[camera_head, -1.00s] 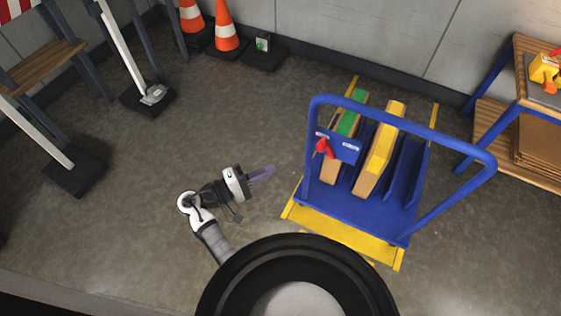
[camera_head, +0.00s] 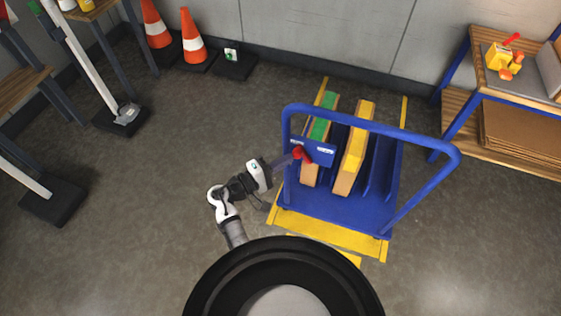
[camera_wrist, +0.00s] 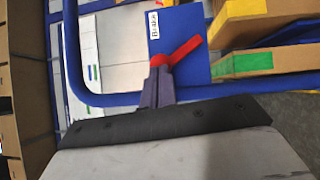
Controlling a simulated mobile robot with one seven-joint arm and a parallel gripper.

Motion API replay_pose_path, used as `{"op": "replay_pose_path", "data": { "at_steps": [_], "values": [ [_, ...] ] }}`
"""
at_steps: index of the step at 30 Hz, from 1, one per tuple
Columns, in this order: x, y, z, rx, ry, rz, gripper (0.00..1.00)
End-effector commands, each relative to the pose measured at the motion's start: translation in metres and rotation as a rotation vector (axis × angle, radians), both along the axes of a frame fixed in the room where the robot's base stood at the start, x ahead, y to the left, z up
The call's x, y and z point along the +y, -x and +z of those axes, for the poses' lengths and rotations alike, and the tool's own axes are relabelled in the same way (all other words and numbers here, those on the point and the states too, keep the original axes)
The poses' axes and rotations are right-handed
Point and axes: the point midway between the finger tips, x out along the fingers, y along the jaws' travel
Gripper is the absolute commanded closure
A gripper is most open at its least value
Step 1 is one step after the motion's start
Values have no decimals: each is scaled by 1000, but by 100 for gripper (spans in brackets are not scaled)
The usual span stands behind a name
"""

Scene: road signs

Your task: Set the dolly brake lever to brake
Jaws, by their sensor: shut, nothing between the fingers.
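The blue dolly (camera_head: 357,202) stands right of centre in the head view, with a blue plate (camera_head: 318,156) on its handle frame. The red brake lever (camera_head: 301,153) sits on this plate between two white labels. In the wrist view the lever (camera_wrist: 184,49) slants up and right, away from a white label (camera_wrist: 153,26) whose text I cannot read clearly. My gripper (camera_head: 288,161) reaches in from the left. Its shut, empty fingers (camera_wrist: 158,76) end at the lever's lower-left end in the wrist view. I cannot tell whether they touch it.
Long boards with green (camera_head: 319,130) and yellow (camera_head: 356,145) tops stand on the dolly. The blue handle bar (camera_head: 385,130) arches over it. A shelf table (camera_head: 510,95) stands at the right, traffic cones (camera_head: 193,40) at the back.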

Motion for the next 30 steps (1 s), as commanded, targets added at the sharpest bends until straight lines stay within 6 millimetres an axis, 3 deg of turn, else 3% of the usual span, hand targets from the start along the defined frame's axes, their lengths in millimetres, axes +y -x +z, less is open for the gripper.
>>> {"op": "replay_pose_path", "data": {
  "at_steps": [30],
  "values": [
    [-12, 4, 13, -59, -180, -3, 100]
  ]
}}
